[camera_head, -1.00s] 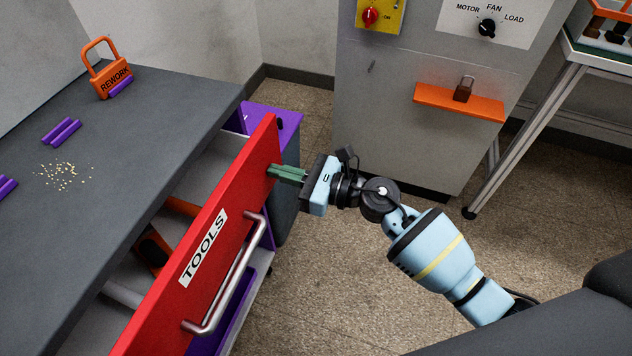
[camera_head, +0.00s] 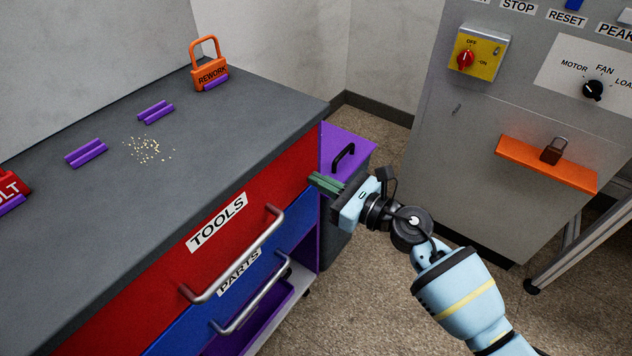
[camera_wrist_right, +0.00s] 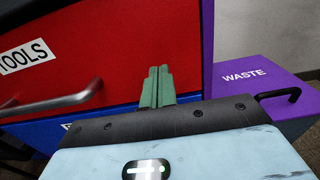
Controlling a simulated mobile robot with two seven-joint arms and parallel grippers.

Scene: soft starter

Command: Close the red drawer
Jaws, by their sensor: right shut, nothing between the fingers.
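The red drawer (camera_head: 180,261) with the TOOLS label and a metal handle (camera_head: 233,262) sits in the grey-topped workbench. Its front looks flush with the bench, above the blue PARTS drawer (camera_head: 283,235), and its inside is no longer visible. My right gripper (camera_head: 318,180) is shut and empty, its green fingertips at the right end of the red front. In the right wrist view, the fingertips (camera_wrist_right: 157,72) point at the red front (camera_wrist_right: 110,50) near its right edge; whether they touch it I cannot tell. My left gripper is not in view.
A purple WASTE bin (camera_head: 345,140) stands beside the bench's right end. An orange REWORK padlock (camera_head: 208,65) and purple holders (camera_head: 156,111) are on the worktop (camera_head: 110,215). A grey cabinet (camera_head: 470,150) with an orange shelf (camera_head: 545,163) stands at the right. Floor between is clear.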

